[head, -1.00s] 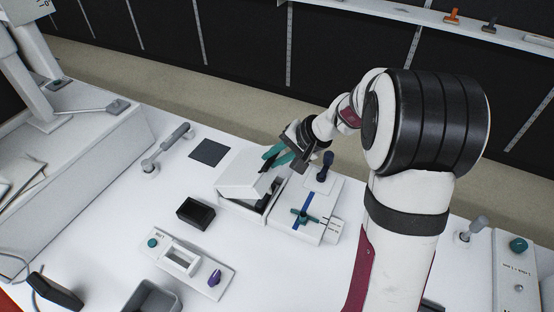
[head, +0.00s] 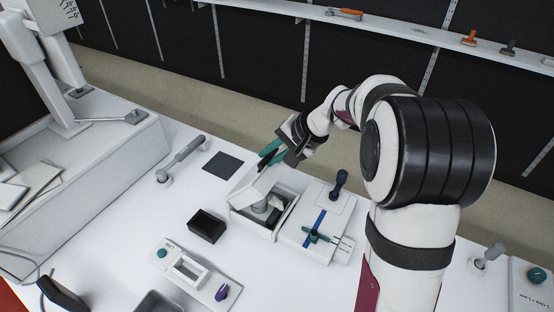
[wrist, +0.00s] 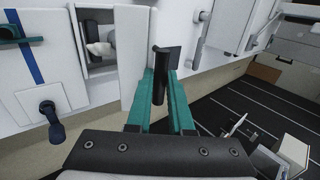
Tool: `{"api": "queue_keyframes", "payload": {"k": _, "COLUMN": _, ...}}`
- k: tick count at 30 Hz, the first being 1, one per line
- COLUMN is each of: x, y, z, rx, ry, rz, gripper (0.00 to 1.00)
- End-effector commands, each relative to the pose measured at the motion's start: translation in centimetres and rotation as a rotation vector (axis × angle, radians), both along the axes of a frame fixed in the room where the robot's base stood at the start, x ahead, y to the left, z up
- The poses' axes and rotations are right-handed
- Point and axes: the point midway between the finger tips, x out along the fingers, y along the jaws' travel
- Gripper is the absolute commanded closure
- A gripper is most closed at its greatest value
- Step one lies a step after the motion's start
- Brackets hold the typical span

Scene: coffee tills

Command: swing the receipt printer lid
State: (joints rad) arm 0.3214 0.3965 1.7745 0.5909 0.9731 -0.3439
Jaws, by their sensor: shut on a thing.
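The receipt printer (head: 290,215) is a white box on the counter, with its white lid (head: 254,186) tilted up and open. A pale roll and dark parts show inside. My gripper (head: 268,157), with teal fingers, is at the lid's raised edge. In the wrist view, the fingers (wrist: 160,95) are shut on a dark bar-like handle (wrist: 159,65) beside the white lid (wrist: 131,50). The handle's join to the lid is partly hidden by the fingers.
A black open box (head: 207,226) and a panel with a purple knob (head: 222,292) stand nearer. A grey bar handle (head: 185,155) is left.

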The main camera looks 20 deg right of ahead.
Motion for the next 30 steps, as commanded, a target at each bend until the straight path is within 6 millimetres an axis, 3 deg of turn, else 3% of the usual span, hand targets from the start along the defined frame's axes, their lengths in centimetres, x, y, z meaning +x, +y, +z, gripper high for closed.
{"api": "queue_keyframes", "payload": {"k": 8, "x": 1.4, "y": 1.5, "z": 1.2, "rx": 0.002, "ry": 0.001, "rz": 0.0, "gripper": 1.0}}
{"api": "queue_keyframes", "payload": {"k": 17, "x": 1.5, "y": 1.6, "z": 1.3, "rx": 0.002, "ry": 0.001, "rz": 0.0, "gripper": 1.0}}
{"api": "queue_keyframes", "payload": {"k": 30, "x": 3.2, "y": 3.2, "z": 1.7, "rx": 0.0, "ry": 0.003, "rz": 0.001, "gripper": 1.0}}
